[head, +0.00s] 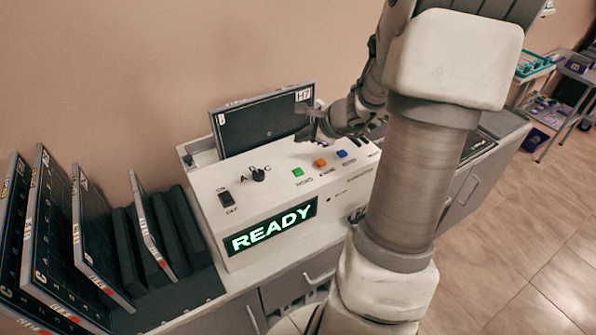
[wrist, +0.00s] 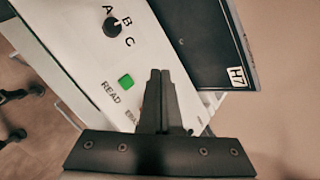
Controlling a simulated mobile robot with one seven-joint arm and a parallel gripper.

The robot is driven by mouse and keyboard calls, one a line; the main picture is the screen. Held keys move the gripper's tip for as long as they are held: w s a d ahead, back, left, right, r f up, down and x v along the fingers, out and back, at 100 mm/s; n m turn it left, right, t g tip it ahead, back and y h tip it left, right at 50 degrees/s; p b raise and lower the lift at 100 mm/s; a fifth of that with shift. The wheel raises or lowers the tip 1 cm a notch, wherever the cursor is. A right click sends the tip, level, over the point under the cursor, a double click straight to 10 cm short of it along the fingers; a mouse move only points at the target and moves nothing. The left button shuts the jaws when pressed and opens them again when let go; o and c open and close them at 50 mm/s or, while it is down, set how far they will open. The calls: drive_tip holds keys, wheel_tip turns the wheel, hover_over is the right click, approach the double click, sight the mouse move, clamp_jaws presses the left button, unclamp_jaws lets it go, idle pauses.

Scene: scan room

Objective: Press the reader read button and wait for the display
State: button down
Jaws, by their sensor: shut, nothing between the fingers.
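The reader (head: 245,205) is a white box on the counter, and its front display (head: 271,226) shows "READY" in bright letters. The green read button (head: 298,172) is on its sloped top, left of an orange and a blue button. In the wrist view the green button (wrist: 126,81) has the label "READ" beside it. My gripper (wrist: 160,72) is shut and empty, its fingertips over the panel just right of the green button. In the head view my gripper (head: 310,130) is above the back of the panel, near the dark cassette (head: 262,122) marked H7.
A three-position knob (head: 258,174) and an on/off switch (head: 226,198) are on the panel left of the buttons. Several dark cassettes (head: 45,230) stand in a rack at the left. A cart (head: 575,75) stands at the far right, with open floor before it.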

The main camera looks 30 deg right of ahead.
drive_tip(key=b, duration=0.6)
hover_over(302, 173)
wheel_tip(302, 173, down, 7)
drive_tip(key=shift+w+r, duration=0.1)
drive_tip(key=shift+f+b, duration=0.6)
drive_tip(key=shift+f, duration=0.2)
idle(0.9)
drive_tip(key=shift+f+b, duration=0.45)
drive_tip(key=shift+b, duration=0.15)
drive_tip(key=shift+f+b, duration=0.45)
drive_tip(key=shift+b, duration=0.15)
idle(0.6)
drive_tip(key=shift+r, duration=0.1)
drive_tip(key=shift+r+p, duration=0.7)
drive_tip(key=shift+r, duration=0.1)
